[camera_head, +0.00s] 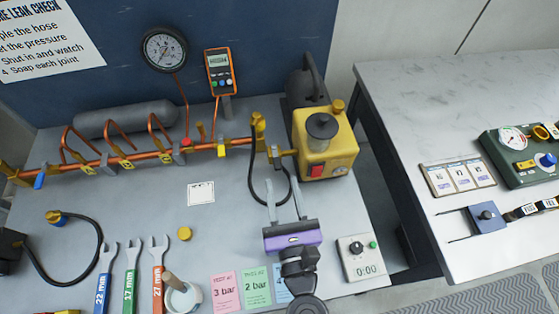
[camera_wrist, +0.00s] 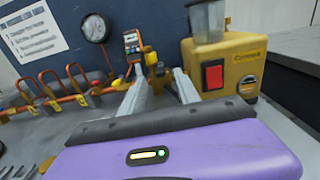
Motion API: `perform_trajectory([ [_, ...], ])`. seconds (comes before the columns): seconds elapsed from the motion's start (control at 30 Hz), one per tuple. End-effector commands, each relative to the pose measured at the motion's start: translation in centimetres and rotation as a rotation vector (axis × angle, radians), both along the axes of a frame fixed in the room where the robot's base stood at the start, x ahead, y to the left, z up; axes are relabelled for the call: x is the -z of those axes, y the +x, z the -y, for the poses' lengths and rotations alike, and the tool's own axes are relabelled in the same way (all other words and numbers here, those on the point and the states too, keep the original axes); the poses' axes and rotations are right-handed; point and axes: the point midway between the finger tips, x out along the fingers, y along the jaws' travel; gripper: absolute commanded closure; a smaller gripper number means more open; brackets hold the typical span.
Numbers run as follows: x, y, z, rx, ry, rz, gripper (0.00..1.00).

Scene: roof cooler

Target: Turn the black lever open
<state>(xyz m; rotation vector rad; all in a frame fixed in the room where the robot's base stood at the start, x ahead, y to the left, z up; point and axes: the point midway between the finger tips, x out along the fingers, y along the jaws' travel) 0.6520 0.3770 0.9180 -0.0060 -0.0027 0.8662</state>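My gripper (camera_head: 282,184) reaches from the front over the bench, its two pale fingers apart with nothing held between them. In the wrist view the fingers (camera_wrist: 160,72) point toward the brass fitting (camera_wrist: 152,66) at the right end of the copper pipe. A black lever cannot be made out clearly; dark parts near the fitting are small and partly behind the fingers. A black hose (camera_head: 254,170) hangs beside the left finger.
The copper pipe (camera_head: 130,159) with tagged valves runs left across the bench. A gauge (camera_head: 164,49) and an orange meter (camera_head: 219,72) stand behind it. Wrenches (camera_head: 131,270), cards (camera_head: 227,291) and a timer box (camera_head: 358,257) lie in front. A second table (camera_head: 420,95) is at right.

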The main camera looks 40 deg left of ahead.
Motion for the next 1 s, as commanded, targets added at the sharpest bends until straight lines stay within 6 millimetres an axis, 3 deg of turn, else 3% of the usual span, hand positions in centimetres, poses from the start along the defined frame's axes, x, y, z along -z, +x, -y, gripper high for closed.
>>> perform_trajectory([
  [0.4, -0.2, 3.7, -4.3, 0.000, 0.003, -0.002, 0.62],
  [0.87, 0.0, 4.5, -5.2, 0.002, 0.004, -0.005, 0.62],
  [1.0, -0.1, 4.5, -5.2, 0.002, 0.004, -0.005, 0.87],
])
